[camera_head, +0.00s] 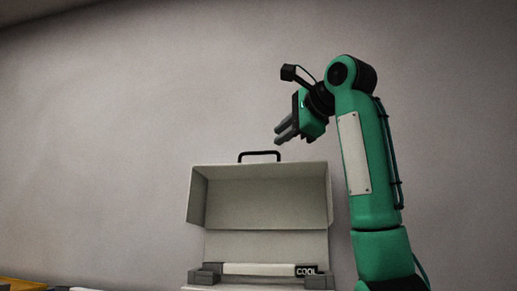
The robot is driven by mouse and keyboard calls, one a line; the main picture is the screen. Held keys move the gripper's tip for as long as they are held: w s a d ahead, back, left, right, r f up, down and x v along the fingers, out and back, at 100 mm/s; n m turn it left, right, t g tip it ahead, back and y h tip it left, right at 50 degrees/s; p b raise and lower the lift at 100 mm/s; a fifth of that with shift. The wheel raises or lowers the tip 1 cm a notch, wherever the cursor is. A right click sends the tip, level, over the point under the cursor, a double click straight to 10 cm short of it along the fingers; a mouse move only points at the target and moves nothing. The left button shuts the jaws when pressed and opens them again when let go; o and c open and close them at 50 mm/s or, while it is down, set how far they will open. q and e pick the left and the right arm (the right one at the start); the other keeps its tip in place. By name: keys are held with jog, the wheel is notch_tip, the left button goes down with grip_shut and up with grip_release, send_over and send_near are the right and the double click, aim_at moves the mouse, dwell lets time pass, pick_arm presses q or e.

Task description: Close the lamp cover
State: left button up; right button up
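The lamp cover (265,198) looks like a pale grey box lid with a black handle (260,154) on its top edge. It stands raised and open, its hollow inside facing me. Below it lies a white lamp tube (258,269) between two dark grey end holders, with a black "COOL" label (306,271) at its right end. My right gripper (281,134) is above the cover's upper right part, apart from it, its fingers pointing down and left. Nothing shows between its fingers, but their opening is unclear at this angle. My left gripper is out of view.
A plain grey wall (120,130) fills the background. A yellow object (20,284) is cut off at the lower left corner, with small grey and white things beside it. The space left of the cover is clear.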

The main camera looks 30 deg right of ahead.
aim_at(259, 154)
jog(key=p+x, duration=0.2)
jog(key=x, duration=0.3)
jog(key=p+x, duration=0.2)
jog(key=x, duration=0.2)
jog(key=shift+w+d, duration=0.15)
jog(key=shift+w, duration=0.3)
jog(key=shift+w+f+p, duration=0.15)
jog(key=shift+w+p, duration=0.3)
jog(key=shift+w, duration=0.05)
jog(key=shift+w+f, duration=0.15)
jog(key=shift+c, duration=0.5)
grip_shut()
